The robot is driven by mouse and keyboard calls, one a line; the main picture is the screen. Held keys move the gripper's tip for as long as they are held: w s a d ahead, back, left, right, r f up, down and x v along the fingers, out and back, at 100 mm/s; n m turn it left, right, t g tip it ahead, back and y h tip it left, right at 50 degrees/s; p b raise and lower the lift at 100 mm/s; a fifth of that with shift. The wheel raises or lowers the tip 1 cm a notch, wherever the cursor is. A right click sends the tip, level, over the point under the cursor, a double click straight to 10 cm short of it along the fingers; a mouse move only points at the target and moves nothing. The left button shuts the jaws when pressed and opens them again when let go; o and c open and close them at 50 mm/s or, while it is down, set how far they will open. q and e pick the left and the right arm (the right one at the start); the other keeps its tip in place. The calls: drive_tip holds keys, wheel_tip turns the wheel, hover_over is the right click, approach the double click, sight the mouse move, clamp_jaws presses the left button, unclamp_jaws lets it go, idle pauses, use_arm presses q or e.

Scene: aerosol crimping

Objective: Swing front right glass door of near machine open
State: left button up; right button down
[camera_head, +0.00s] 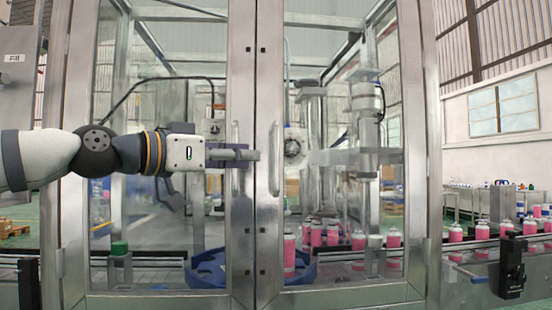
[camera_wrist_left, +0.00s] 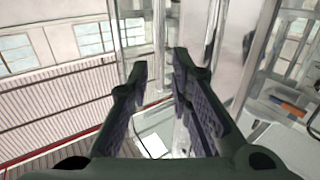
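The near machine's front right glass door (camera_head: 345,60) has a steel frame and looks closed, its inner stile meeting the left glass door (camera_head: 165,60) at the middle. A grey vertical handle (camera_head: 273,158) stands on the right door's inner stile. Another handle (camera_head: 235,135) on the left door is partly hidden by my gripper. My left gripper (camera_head: 256,155) reaches in from the left at handle height, its tips just left of the right handle. In the left wrist view its fingers (camera_wrist_left: 161,62) are apart, with no clear object held between them. My right gripper is not in view.
Behind the glass are pink cans (camera_head: 325,235), a blue round carrier (camera_head: 208,268) and steel machinery. A conveyor with more cans (camera_head: 510,228) runs out at the right, beside a black box (camera_head: 512,265).

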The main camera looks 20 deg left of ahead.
sight(274, 158)
use_arm(q)
drive_tip(key=x, duration=0.5)
drive_tip(key=f+b+x, duration=0.1)
drive_tip(key=x, duration=0.1)
drive_tip(key=shift+w+d, duration=0.2)
drive_tip(key=shift+w, duration=0.2)
drive_tip(key=shift+w+d+r, duration=0.15)
drive_tip(key=shift+w+r, duration=0.05)
drive_tip(key=shift+r, duration=0.15)
clamp_jaws()
